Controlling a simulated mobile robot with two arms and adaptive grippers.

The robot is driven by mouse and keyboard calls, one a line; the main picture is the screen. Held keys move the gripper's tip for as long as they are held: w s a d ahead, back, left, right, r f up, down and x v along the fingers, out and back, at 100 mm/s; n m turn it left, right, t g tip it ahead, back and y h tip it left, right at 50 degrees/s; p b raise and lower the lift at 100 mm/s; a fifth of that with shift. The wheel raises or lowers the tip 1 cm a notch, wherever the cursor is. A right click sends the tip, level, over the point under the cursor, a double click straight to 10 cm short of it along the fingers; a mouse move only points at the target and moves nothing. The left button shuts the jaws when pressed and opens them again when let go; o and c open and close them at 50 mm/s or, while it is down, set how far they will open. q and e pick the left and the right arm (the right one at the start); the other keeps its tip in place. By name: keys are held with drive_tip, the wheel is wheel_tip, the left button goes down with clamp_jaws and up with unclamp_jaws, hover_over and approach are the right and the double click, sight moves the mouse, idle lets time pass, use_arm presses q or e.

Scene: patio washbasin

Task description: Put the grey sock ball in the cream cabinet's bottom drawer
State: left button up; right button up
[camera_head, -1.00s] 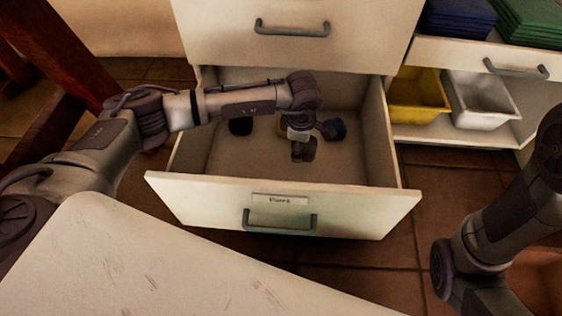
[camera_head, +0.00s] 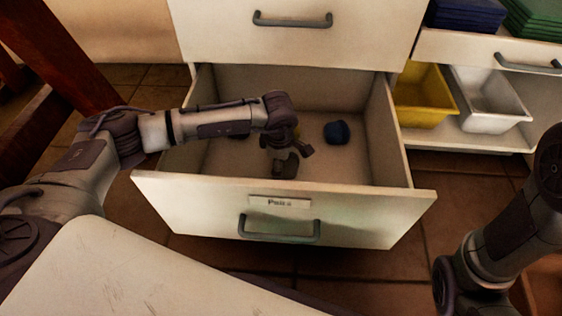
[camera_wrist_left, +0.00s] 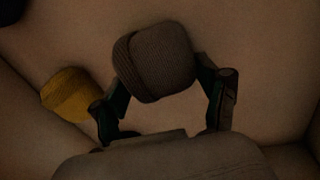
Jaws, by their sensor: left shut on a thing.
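The grey sock ball (camera_wrist_left: 158,62) is between the fingers of my left gripper (camera_wrist_left: 166,90) in the left wrist view. The gripper is shut on it. In the head view my left gripper (camera_head: 288,165) is inside the open bottom drawer (camera_head: 340,205) of the cream cabinet (camera_head: 370,30), low toward the front panel. The sock ball is hard to make out there. Whether it touches the drawer floor I cannot tell. My right arm shows at the right edge, but its gripper is out of view.
A yellow ball (camera_wrist_left: 69,94) lies beside the grey one. A dark thing is partly hidden behind my arm. A yellow bin (camera_head: 425,100) and white bin (camera_head: 490,100) stand at the right.

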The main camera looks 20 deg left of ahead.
use_arm(q)
drive_tip(key=shift+f, duration=0.2)
drive_tip(key=o, duration=1.1)
drive_tip(key=shift+o, duration=0.2)
drive_tip(key=shift+r, duration=0.15)
wheel_tip(320, 180, up, 12)
drive_tip(key=s+p, duration=0.1)
drive_tip(key=p, duration=0.6)
drive_tip(key=shift+s+d, duration=0.15)
drive_tip(key=shift+s, duration=0.2)
